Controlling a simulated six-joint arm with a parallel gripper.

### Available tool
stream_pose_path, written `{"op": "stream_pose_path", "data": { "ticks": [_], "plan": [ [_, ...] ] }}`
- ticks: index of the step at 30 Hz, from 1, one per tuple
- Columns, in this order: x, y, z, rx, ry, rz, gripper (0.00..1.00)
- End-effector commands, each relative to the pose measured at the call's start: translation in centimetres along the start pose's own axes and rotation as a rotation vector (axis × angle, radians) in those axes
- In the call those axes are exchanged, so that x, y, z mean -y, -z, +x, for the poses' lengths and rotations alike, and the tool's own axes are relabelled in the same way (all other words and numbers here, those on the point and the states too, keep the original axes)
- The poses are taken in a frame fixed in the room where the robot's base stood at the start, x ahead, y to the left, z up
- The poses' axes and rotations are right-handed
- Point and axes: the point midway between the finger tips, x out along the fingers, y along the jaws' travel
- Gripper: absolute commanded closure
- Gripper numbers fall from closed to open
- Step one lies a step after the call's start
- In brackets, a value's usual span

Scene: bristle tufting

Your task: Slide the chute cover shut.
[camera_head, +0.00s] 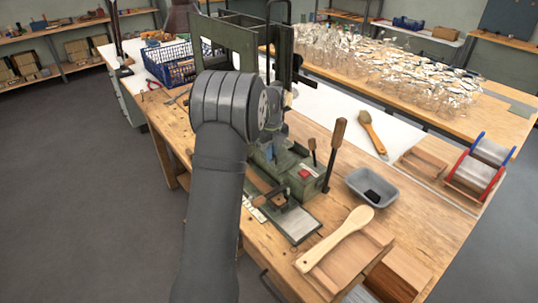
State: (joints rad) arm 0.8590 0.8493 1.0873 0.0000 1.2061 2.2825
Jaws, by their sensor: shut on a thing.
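The dark green tufting machine (237,40) stands on the wooden bench, partly hidden by my arm. My wrist is in front of its upright frame. My gripper (280,112) is at the machine's right side, small and mostly hidden past my wrist. It seems shut on a small part of the machine, probably the chute cover, by a pale knob (289,98). The cover's outline and how far it is slid cannot be made out.
A wooden-handled lever (335,140) rises at the machine's right. A grey tray (373,188) with a dark block, a pale brush body (335,238) and a wire spool (480,165) lie further right. A blue crate (170,64) is behind left. Clear bundles (390,65) fill the back bench.

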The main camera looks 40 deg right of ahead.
Motion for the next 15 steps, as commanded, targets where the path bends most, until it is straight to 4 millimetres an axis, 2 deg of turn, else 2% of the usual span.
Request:
{"op": "stream_pose_path", "data": {
  "ticks": [15],
  "plan": [
    [2.7, 0.0, -0.1, 0.002, 0.002, 0.001, 1.00]
  ]
}}
